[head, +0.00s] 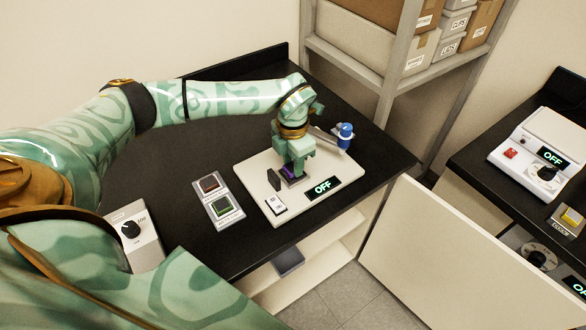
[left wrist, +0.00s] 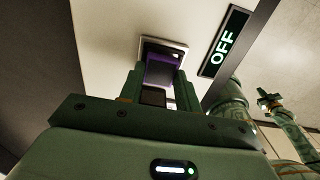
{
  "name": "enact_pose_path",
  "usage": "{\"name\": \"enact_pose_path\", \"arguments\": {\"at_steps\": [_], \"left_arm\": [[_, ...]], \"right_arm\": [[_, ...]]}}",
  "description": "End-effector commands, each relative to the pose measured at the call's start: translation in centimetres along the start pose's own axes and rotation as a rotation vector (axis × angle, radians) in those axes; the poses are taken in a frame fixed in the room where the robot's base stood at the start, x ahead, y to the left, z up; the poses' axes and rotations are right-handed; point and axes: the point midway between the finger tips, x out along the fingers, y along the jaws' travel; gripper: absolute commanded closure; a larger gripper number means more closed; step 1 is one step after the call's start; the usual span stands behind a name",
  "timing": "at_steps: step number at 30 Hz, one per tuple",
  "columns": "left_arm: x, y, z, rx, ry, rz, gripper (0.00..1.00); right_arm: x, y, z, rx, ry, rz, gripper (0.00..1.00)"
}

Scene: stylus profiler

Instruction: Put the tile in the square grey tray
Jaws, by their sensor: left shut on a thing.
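My left gripper (head: 291,172) points down over the cream profiler plate (head: 262,170) and is shut on a small purple tile (head: 287,171). In the left wrist view the purple tile (left wrist: 160,72) shows between the fingers. Beyond it is a square grey tray (left wrist: 178,45) with a pale rim, set on the plate. In the head view the tray (head: 297,182) is partly hidden under the gripper. The tile overlaps the tray in both views; I cannot tell whether they touch. A small green gripper-like end (left wrist: 269,100) shows far off at the right of the left wrist view, probably my right one.
An OFF display (head: 322,188), a white switch (head: 275,204) and a dark upright block (head: 273,180) sit close to the gripper on the plate. A two-window holder (head: 218,204) and a dial box (head: 134,234) stand left. A blue-topped item (head: 345,131) stands behind right.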

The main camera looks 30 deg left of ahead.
Motion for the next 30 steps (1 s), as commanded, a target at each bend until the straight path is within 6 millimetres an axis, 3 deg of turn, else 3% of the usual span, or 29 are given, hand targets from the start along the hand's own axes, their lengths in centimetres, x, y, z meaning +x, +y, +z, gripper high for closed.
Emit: {"name": "enact_pose_path", "arguments": {"at_steps": [3, 15, 26, 30], "left_arm": [[-1.7, 0.0, 0.0, 0.0, -0.003, 0.001, 1.0], [-5.2, 0.0, 0.0, 0.0, -0.001, 0.0, 1.0], [-5.2, -0.1, 0.0, 0.018, -0.001, -0.001, 1.0], [-5.8, -1.1, 0.1, 0.209, -0.009, -0.005, 1.0]], "right_arm": [[-1.4, 0.1, -0.3, 0.0, 0.006, 0.002, 1.0], [-4.4, 0.2, -1.1, 0.002, 0.017, 0.003, 1.0], [-4.3, 0.0, -1.1, 0.002, 0.016, 0.002, 1.0], [-3.8, 0.0, -0.9, 0.002, 0.015, 0.001, 1.0]]}}
